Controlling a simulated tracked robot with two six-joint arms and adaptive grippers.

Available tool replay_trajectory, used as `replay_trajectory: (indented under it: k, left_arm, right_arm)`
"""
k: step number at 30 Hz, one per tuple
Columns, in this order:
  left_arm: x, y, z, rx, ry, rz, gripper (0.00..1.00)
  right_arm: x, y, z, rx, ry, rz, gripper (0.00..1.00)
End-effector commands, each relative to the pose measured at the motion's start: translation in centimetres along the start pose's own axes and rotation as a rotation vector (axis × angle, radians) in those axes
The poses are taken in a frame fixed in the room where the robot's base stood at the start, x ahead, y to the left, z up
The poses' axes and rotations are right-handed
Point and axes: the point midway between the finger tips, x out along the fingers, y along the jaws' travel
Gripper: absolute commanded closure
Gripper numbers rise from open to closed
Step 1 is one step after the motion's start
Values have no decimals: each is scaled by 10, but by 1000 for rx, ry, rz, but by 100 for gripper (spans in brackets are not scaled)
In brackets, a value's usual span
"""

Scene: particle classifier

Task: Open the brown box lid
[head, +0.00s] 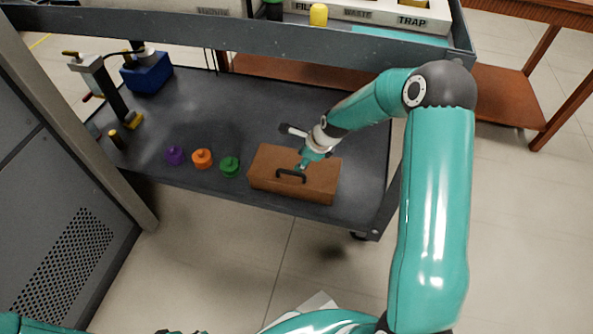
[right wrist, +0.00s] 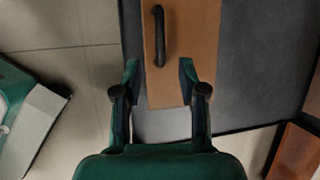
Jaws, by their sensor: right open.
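The brown box (head: 268,178) sits on the grey lower shelf of a cart, its lid closed. My right gripper (head: 302,165) is above the lid, just behind the handle in the head view. I cannot tell whether a finger touches the lid. My left gripper is not in view.
Green (head: 230,167), orange (head: 202,159) and purple (head: 174,155) knobbed pieces stand left of the box on the cart shelf (head: 222,115). A blue container (head: 147,73) is farther back. The cart's upper rail (head: 330,57) crosses behind. A grey cabinet (head: 60,190) is at left.

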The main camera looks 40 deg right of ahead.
Motion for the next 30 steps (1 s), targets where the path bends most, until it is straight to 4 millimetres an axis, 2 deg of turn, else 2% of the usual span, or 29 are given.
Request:
replay_trajectory:
  k: [1, 3, 12, 18, 28, 30]
  left_arm:
    - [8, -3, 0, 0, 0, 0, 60]
    - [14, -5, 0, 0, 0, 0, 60]
    - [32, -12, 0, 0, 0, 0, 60]
    - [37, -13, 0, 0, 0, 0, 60]
    - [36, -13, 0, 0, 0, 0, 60]
    - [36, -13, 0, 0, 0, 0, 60]
  right_arm:
    - [17, 2, -2, -1, 0, 2, 59]
    - [32, 1, -2, -1, 0, 1, 59]
    - [86, 1, -1, -2, 0, 0, 59]
    - [100, 0, 0, -2, 0, -1, 59]
    - [101, 0, 0, -1, 0, -1, 59]
    - [101, 0, 0, -1, 0, -1, 70]
